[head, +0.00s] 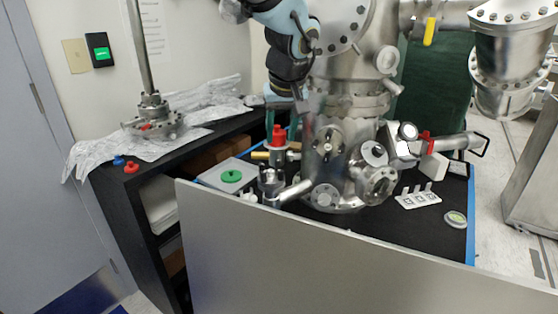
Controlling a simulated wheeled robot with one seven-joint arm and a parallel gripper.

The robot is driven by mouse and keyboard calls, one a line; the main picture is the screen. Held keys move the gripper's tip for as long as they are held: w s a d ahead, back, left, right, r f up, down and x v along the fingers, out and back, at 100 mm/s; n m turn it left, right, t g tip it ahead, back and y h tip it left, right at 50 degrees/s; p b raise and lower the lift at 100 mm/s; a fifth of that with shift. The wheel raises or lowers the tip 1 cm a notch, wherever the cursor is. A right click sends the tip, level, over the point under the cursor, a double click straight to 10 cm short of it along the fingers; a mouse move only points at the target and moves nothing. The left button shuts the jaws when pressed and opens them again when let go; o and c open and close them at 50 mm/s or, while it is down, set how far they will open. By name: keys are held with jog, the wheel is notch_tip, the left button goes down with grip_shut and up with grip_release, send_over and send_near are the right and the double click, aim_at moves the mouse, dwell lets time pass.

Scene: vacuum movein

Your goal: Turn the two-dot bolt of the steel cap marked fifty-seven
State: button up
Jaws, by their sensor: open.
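A steel vacuum chamber (345,120) stands on the black table top, with several round bolted caps on its lower body. One cap (328,141) faces front, another (374,154) sits to its right, and a lower one (324,196) is near the base. No number or dot marks are legible, so I cannot tell which cap is fifty-seven or which bolt has two dots. My gripper (301,104) hangs at the end of my arm, left of the chamber's upper body and above these caps. It is open, small and partly lost against the steel; I see nothing held.
A red-topped fitting (278,136) and a side pipe (294,191) crowd the chamber's left. A white bracket (417,197) and round tin (456,219) lie right. A grey panel (330,265) spans the front.

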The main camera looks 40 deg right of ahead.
aim_at(278, 161)
jog(key=p+x, duration=0.2)
jog(key=x, duration=0.8)
grip_shut()
dwell(0.4)
